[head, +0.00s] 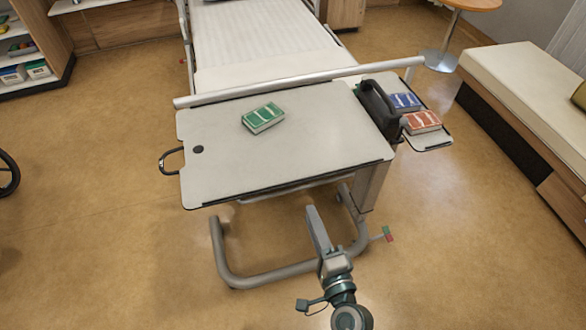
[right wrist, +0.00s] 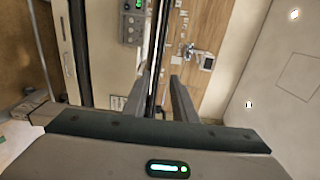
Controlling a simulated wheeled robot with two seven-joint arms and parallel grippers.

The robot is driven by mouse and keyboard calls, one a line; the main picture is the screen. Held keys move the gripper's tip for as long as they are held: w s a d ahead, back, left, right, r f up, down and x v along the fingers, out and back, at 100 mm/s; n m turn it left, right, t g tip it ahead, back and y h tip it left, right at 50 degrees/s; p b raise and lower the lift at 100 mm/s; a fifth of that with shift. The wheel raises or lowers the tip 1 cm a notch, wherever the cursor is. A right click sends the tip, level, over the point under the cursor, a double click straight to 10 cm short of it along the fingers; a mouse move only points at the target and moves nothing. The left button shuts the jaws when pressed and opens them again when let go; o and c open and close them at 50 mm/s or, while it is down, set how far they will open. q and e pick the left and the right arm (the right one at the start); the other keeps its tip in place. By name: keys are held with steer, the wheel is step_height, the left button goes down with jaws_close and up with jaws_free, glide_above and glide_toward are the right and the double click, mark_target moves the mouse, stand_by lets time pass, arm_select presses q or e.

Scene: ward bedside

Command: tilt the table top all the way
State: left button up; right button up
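The overbed table's pale top (head: 300,150) looks about level in the head view, on a grey column and tube base. A green book (head: 263,117) lies flat on it. A dark loop handle (head: 170,161) sticks out at its left edge. My right gripper (head: 313,208) is in front of the near edge, apart from the top in the picture. In the right wrist view its two fingers (right wrist: 163,85) stand apart. A dark upright strip shows between or behind them; I cannot tell its depth. I see nothing clamped. My left gripper is not in view.
A small side shelf (head: 433,144) on the right bears a blue book (head: 405,102) and a red book (head: 421,122), beside a black curved part (head: 380,108). A bed (head: 262,35) stands behind. A red-green pedal (head: 388,234) is by the base (head: 245,278).

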mark_target(293, 170)
steer(key=p+x, duration=0.2)
steer(key=x, duration=1.3)
steer(key=shift+w+a, duration=0.15)
steer(key=shift+w, duration=0.1)
steer(key=shift+w+a, duration=0.1)
steer(key=shift+w, duration=0.3)
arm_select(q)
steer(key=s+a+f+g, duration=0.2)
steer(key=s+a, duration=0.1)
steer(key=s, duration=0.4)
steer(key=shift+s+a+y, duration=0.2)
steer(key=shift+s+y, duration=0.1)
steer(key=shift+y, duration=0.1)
arm_select(e)
steer(key=shift+w, duration=0.1)
steer(key=shift+c, duration=0.3)
steer(key=c, duration=0.5)
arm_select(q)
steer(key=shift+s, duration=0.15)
arm_select(e)
jaws_close()
